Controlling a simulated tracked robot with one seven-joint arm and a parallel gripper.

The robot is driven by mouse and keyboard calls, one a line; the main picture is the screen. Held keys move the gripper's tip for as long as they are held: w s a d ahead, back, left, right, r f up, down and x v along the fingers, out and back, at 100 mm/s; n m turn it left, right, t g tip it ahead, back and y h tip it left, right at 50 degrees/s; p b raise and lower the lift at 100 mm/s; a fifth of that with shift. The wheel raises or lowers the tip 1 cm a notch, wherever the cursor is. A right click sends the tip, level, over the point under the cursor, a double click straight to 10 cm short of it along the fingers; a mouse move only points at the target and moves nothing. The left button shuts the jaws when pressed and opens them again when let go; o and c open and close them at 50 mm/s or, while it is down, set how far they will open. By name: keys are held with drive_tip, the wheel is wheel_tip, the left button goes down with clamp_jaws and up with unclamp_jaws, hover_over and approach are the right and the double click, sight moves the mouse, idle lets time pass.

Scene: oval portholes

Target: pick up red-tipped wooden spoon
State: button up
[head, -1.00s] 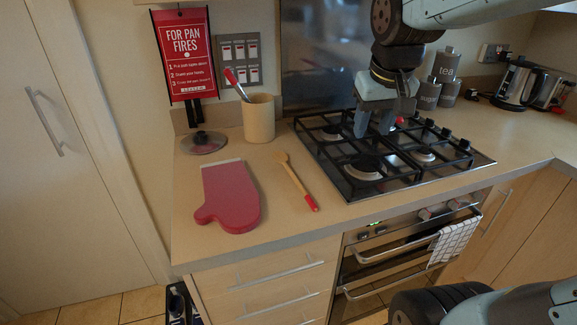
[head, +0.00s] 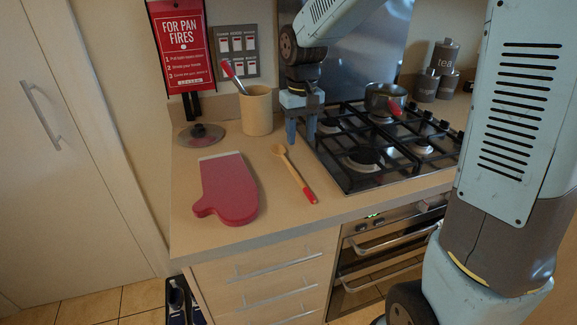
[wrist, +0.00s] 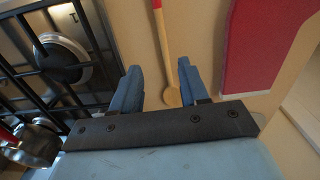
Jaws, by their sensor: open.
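The red-tipped wooden spoon (head: 295,174) lies on the counter between the oven mitt and the hob, its red handle end toward the front edge and its bowl toward the back. My gripper (head: 302,140) is open and empty, pointing down above the counter near the bowl end. In the wrist view the spoon (wrist: 164,50) runs up the picture, with its bowl low between the two blue fingers of my gripper (wrist: 160,78). The fingers look apart from the spoon; their exact height above it I cannot tell.
A red oven mitt (head: 226,188) lies left of the spoon. A black gas hob (head: 365,155) with a pot (head: 383,100) is on the right. A beige utensil jar (head: 256,111) and a pan lid (head: 202,134) stand behind. Bare counter surrounds the spoon.

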hover_over(299, 177)
drive_tip(key=f, duration=0.6)
drive_tip(key=shift+w+d+f, duration=0.1)
drive_tip(key=shift+w+f, duration=0.1)
drive_tip(key=shift+f, duration=0.1)
drive_tip(key=shift+s+f, duration=0.15)
drive_tip(key=shift+f, duration=1.35)
drive_tip(key=shift+s+f, duration=0.1)
drive_tip(key=shift+f, duration=1.35)
drive_tip(key=shift+c, duration=0.2)
clamp_jaws()
